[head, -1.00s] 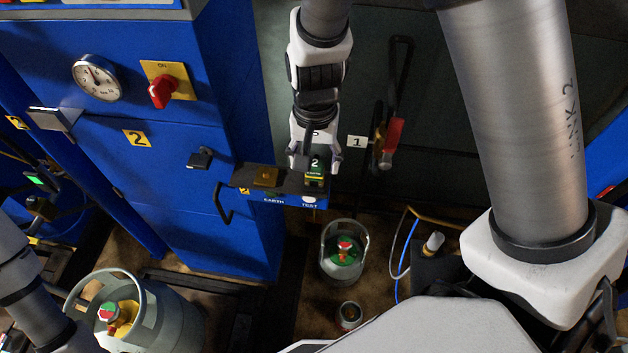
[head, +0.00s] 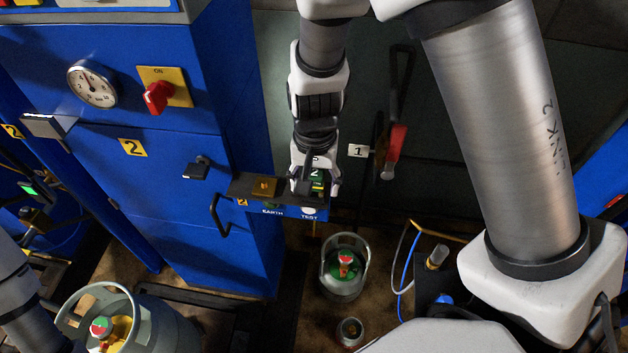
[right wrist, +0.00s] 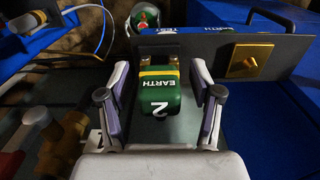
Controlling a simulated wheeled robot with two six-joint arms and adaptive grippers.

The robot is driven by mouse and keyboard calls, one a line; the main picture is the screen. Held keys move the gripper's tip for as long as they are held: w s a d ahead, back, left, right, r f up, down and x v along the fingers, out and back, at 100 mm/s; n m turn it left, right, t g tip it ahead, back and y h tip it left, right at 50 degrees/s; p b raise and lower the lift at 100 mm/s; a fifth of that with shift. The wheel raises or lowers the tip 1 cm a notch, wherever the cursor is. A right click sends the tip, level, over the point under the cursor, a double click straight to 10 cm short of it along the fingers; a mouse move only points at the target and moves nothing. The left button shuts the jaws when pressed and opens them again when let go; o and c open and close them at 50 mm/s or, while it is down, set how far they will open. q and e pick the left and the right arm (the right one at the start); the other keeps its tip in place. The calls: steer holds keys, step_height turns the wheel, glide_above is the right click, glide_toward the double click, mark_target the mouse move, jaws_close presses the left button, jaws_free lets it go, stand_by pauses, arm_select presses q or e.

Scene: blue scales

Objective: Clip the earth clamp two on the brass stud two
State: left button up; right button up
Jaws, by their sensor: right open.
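The earth clamp two (head: 317,183) is a green block with a yellow stripe and a white 2. It sits at the right end of a dark bar, by the TEST label. In the right wrist view the clamp (right wrist: 159,92) stands between the two fingers, with a gap on each side. My right gripper (head: 316,187) is open around it; its fingers also show in the right wrist view (right wrist: 160,105). The brass stud two (head: 265,186) is on a square brass plate left of the clamp, above the EARTH label; it also shows in the right wrist view (right wrist: 249,62). My left gripper is out of view.
A blue cabinet (head: 190,235) with a gauge (head: 92,84) and red switch (head: 158,97) stands left. A red-handled lever (head: 394,148) is to the right of the gripper. Gas cylinders (head: 343,283) stand below on the floor. A blue cable (head: 408,265) hangs at right.

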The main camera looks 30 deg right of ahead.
mark_target(315, 172)
stand_by(0.8)
jaws_close()
steer(key=shift+r+p, duration=3.05)
steer(key=shift+p, duration=0.35)
